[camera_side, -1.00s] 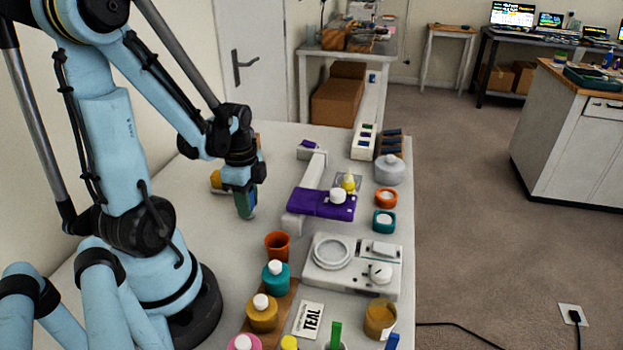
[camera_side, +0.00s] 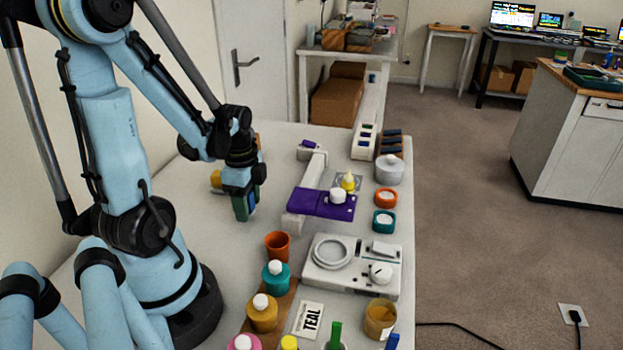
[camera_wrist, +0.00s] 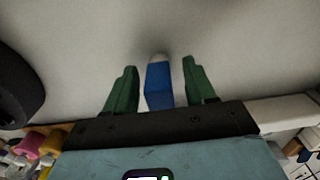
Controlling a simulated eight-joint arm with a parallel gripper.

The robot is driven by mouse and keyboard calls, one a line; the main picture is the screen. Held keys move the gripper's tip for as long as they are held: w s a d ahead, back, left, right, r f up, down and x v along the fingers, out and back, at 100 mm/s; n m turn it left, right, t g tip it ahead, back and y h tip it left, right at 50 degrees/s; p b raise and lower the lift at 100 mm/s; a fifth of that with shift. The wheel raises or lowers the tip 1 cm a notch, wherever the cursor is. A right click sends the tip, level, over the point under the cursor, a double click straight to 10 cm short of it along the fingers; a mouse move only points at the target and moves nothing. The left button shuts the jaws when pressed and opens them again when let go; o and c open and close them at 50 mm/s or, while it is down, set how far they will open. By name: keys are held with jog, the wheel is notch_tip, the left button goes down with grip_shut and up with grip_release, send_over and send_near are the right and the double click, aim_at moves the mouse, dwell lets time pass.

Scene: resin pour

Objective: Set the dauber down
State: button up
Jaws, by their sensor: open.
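The dauber (camera_wrist: 159,88), a blue block with a pale rounded tip, shows in the wrist view. My gripper (camera_wrist: 159,64) is open, with one green finger on each side of the dauber and a visible gap on both sides. The pale tip points away from the palm, toward the grey-white tabletop, with a soft shadow beside it. In the side view my gripper (camera_side: 241,207) is low over the left part of the table (camera_side: 215,240). There the fingers mostly hide the dauber, and I cannot tell whether its tip touches the table.
An orange cup (camera_side: 277,246), a teal bottle (camera_side: 276,277) and a white scale (camera_side: 325,278) stand nearer the camera. A yellow item (camera_side: 215,180) is just behind the gripper. Bare table surrounds the gripper's front.

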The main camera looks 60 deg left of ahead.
jog(key=shift+r, duration=6)
jog(key=w+d+n+t, duration=0.1)
jog(key=w+d, duration=0.1)
jog(key=w+d+n+t, duration=0.1)
jog(key=w+d+n, duration=0.1)
jog(key=d, duration=0.1)
jog(key=w+d+n+t+y, duration=0.1)
jog(key=w+d, duration=0.1)
jog(key=shift+d+f+t, duration=0.1)
jog(key=shift+d+t, duration=0.2)
jog(key=shift+d, duration=0.1)
jog(key=w+d+n+t+h, duration=0.1)
jog(key=w+d+n+t, duration=0.1)
jog(key=d+n, duration=0.3)
jog(key=d+t, duration=0.1)
jog(key=d, duration=0.2)
jog(key=shift+w+r+t, duration=0.3)
jog(key=shift+w+r, duration=0.05)
jog(key=shift+w, duration=0.05)
